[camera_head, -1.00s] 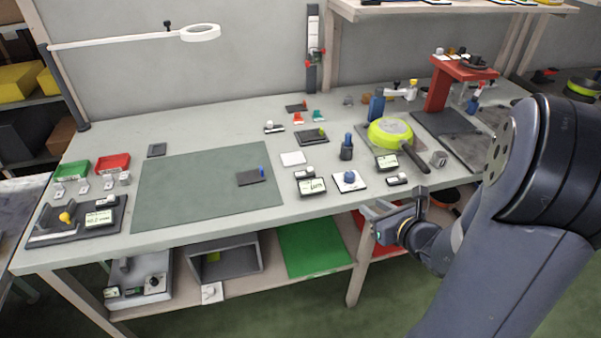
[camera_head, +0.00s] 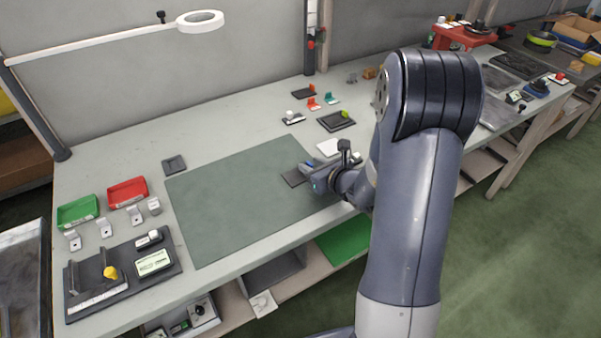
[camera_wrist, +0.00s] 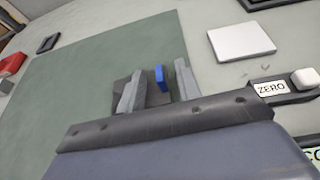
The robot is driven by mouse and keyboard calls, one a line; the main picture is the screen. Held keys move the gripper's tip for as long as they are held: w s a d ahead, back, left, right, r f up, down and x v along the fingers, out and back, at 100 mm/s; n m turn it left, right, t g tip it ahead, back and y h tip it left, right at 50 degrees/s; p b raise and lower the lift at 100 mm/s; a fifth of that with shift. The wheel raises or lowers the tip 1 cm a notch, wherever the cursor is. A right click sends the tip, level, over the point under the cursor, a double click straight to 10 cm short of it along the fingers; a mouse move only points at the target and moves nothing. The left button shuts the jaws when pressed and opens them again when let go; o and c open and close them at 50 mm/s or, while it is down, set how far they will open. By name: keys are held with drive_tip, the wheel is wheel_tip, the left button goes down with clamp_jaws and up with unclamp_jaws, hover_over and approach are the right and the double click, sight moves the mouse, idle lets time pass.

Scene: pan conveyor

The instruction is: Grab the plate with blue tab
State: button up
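The plate with blue tab is a small dark plate (camera_head: 293,178) on the right edge of the green mat. Its upright blue tab (camera_wrist: 159,77) stands between the two fingers of my gripper (camera_wrist: 160,70) in the wrist view. The fingers are open, with a gap on each side of the tab.
The green mat (camera_head: 235,200) is otherwise bare. A white square (camera_wrist: 241,41) and a block marked ZERO (camera_wrist: 271,88) lie to the right in the wrist view. Red (camera_head: 127,192) and green (camera_head: 77,211) trays stand left.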

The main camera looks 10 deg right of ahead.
drive_tip(key=shift+w+a, duration=0.1)
clamp_jaws()
idle(0.3)
